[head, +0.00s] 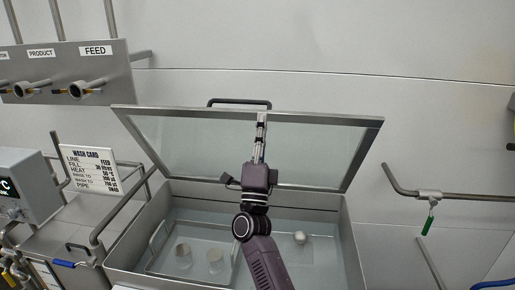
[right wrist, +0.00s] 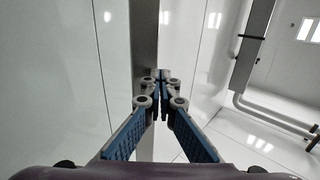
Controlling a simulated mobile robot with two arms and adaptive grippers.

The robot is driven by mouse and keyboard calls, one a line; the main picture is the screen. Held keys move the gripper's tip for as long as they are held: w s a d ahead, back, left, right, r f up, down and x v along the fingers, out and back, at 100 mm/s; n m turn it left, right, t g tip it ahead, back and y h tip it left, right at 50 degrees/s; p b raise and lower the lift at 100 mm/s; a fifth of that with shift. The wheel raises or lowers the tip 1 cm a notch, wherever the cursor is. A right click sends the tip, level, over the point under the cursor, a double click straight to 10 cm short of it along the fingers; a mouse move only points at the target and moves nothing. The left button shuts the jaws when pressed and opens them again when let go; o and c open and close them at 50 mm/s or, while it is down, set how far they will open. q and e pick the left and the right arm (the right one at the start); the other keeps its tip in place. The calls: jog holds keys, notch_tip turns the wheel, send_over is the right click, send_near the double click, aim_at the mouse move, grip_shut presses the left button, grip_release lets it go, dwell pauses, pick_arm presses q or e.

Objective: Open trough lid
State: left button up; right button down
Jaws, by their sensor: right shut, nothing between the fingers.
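The trough lid (head: 330,150), a clear panel in a metal frame, stands raised and tilted at the back of the trough. Its dark bar handle (head: 240,101) shows at the top edge. The metal trough (head: 352,250) is open below it. My right gripper (head: 262,120) is in front of the lid, fingers pointing up near its top frame. It is shut and empty; its fingers also meet in the right wrist view (right wrist: 160,76). I cannot tell whether it touches the lid. My left gripper is out of view.
Inside the trough are a tray with two round pieces (head: 183,255) and a metal ball (head: 300,237). A wash card (head: 90,168) and a control box (head: 32,180) stand at left.

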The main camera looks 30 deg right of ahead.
jog(key=w+d+r+g+y+p, duration=0.1)
jog(key=w+d+r+p, duration=0.3)
jog(key=w, duration=0.5)
jog(key=shift+w+d+r+g+y+p, duration=0.15)
jog(key=shift+d+r+g+y+p, duration=0.2)
jog(key=shift+d+r+g, duration=0.45)
jog(key=shift+d+f, duration=0.1)
jog(key=shift+d, duration=0.25)
